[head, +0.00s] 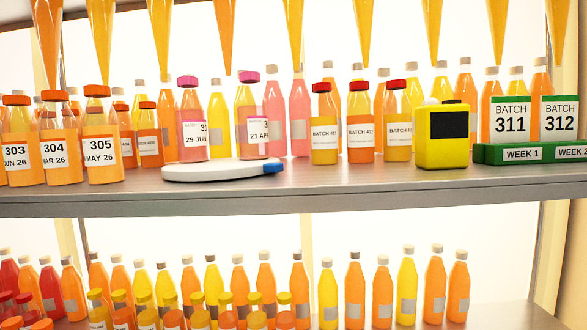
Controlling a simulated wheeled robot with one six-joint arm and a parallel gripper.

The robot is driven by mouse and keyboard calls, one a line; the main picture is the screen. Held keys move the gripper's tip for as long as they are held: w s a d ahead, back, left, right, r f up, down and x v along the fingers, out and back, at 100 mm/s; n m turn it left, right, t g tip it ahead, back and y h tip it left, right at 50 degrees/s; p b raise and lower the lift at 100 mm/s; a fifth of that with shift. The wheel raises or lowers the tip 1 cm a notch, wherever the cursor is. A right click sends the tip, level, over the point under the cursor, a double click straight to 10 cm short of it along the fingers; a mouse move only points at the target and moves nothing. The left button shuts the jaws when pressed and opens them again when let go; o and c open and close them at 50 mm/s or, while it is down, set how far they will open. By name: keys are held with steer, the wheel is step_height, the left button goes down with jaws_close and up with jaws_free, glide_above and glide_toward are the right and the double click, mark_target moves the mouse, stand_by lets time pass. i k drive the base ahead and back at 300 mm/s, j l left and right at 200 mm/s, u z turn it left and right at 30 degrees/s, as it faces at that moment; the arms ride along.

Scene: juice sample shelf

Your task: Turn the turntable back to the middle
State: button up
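The turntable (222,170) is a round white disc on the upper shelf, left of the middle of the view. A blue tab (273,168) sticks out at its right front edge. Two bottles with pink caps stand upright on it: a left one (193,138) with a label that reads "29 JUN" in part, and a right one (251,128) with a label that reads "21 AP" in part. Their labels are turned to the right, so part of the text is cut off. My gripper is not in view.
Orange-capped bottles (102,140) stand close on the left. Red-capped batch bottles (324,130) and a yellow device (441,136) stand on the right, beside a green rack (490,154). Pointed orange tubes (364,35) hang above. The shelf front (350,196) is clear. A lower shelf holds many bottles.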

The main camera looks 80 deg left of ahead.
mark_target(218, 169)
steer(key=u, duration=2.05)
